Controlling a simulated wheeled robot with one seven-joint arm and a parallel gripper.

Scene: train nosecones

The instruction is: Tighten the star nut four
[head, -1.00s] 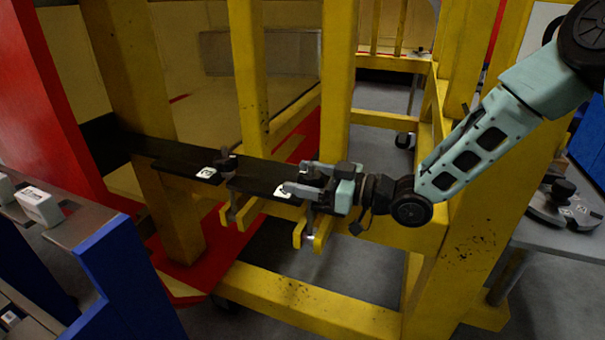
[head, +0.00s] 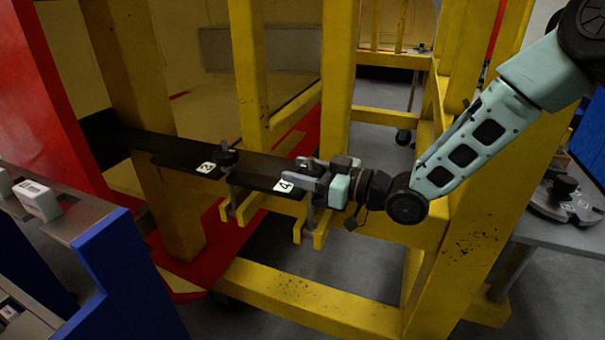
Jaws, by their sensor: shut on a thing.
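The star nut four is mostly hidden between the fingers of my gripper (head: 308,170), at the right end of the black bar. A white label with a 4 (head: 284,186) lies on the bar just left of it. My gripper comes in from the right and is shut on the nut. A bolt (head: 310,215) hangs below it between yellow prongs. Another dark star nut (head: 228,154) stands on the bar to the left, beside a label (head: 206,168) whose number is hard to read.
The black bar (head: 180,152) runs along a yellow frame (head: 300,298) with posts behind and right of my arm. A blue rack (head: 120,270) with a white box (head: 38,200) stands at lower left. A grey table (head: 560,237) is at right.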

